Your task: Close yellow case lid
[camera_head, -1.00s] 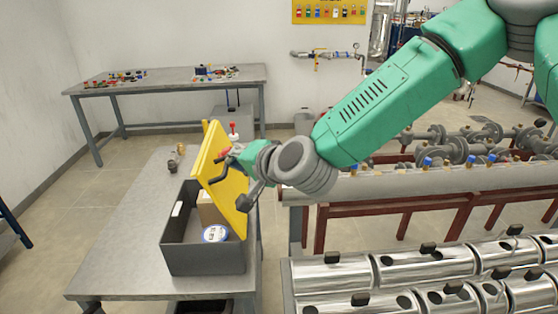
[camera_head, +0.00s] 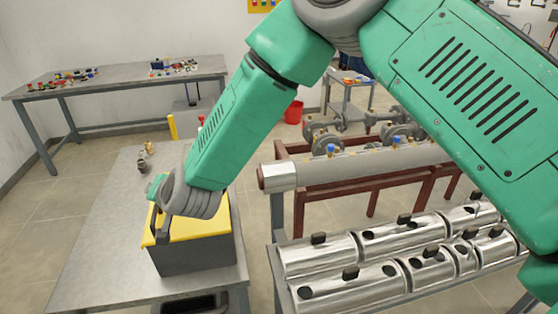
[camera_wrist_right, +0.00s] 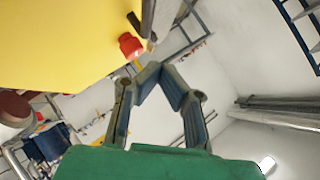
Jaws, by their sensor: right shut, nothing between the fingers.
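The case has a dark grey body (camera_head: 195,258) and stands on the grey table at the lower left of the head view. Its yellow lid (camera_head: 208,224) lies roughly flat across the top, covering the inside; my arm hides part of it, so any small gap there cannot be told. My right gripper (camera_head: 162,232) is over the left part of the lid, touching or just above it. In the right wrist view its fingers (camera_wrist_right: 153,72) meet at the tips, empty, with the yellow lid (camera_wrist_right: 60,45) filling the upper left. My left gripper is not in view.
The grey table (camera_head: 95,250) has brass fittings (camera_head: 145,158) at its back. A red-capped item (camera_head: 201,120) stands behind the case. Shiny metal cylinders (camera_head: 350,285) and a pipe on a red frame (camera_head: 350,170) are to the right. The table's left side is clear.

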